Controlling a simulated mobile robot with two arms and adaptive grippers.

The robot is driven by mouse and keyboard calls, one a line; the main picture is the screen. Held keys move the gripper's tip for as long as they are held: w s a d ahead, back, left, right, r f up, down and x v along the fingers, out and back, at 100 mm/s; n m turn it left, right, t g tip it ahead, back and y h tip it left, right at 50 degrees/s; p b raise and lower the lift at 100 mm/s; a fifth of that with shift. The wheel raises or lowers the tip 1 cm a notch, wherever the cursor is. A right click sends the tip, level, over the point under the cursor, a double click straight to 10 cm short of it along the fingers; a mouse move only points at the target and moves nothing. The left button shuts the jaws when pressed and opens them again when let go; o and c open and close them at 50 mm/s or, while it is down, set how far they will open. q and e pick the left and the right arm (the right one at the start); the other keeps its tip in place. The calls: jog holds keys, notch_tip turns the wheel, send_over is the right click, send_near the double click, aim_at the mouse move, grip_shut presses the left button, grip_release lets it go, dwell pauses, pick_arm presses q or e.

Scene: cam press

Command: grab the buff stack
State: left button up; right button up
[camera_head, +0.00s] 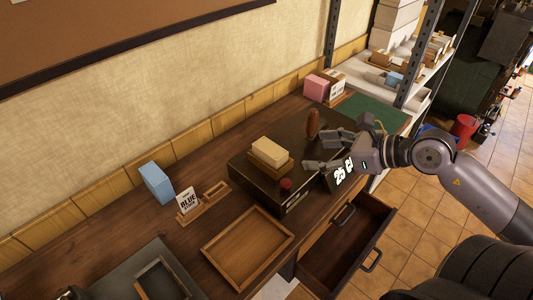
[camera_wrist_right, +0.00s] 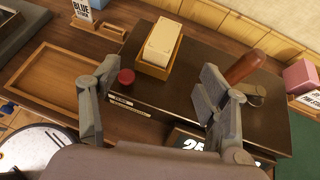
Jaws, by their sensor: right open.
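The buff stack (camera_head: 268,151) is a pale cream block. It sits in a small wooden holder (camera_head: 283,170) on top of the dark press box (camera_head: 245,172). In the right wrist view the buff stack (camera_wrist_right: 163,38) lies ahead of the fingers, toward the top middle. My right gripper (camera_head: 314,152) is open and empty over the right part of the box, to the right of the stack and apart from it. In the wrist view its two fingers (camera_wrist_right: 160,68) stand wide apart. I do not see my left gripper.
A red knob (camera_head: 286,184) and a brown upright handle (camera_head: 313,123) are on the box. A blue block (camera_head: 157,182), a "BLUE" card (camera_head: 187,201) and an empty wooden tray (camera_head: 209,248) are left. A pink block (camera_head: 316,87) is behind. A drawer (camera_head: 345,245) stands open below.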

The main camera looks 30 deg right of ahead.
jog(key=p, duration=0.1)
send_near(271, 149)
jog(key=shift+w+a+f, duration=0.5)
jog(key=shift+a+f, duration=0.05)
jog(key=shift+a, duration=0.15)
jog(key=shift+w+a+f, duration=0.25)
jog(key=shift+w+f, duration=0.05)
jog(key=shift+w, duration=0.1)
jog(key=shift+w+a+f+p, duration=0.15)
jog(key=shift+w+a+p, duration=0.1)
jog(key=shift+w+p, duration=0.3)
jog(key=x, duration=0.1)
jog(key=p+x, duration=0.1)
jog(key=x, duration=0.1)
jog(key=shift+w+d, duration=0.2)
jog(key=shift+w, duration=0.05)
jog(key=shift+w+a+f, duration=0.2)
jog(key=shift+w+f, duration=0.1)
pick_arm(q)
jog(key=r, duration=0.3)
jog(key=shift+a+r, duration=0.3)
jog(key=shift+a, duration=0.1)
pick_arm(e)
jog(key=shift+c, duration=0.5)
pick_arm(q)
jog(key=shift+a, duration=0.1)
pick_arm(e)
grip_shut()
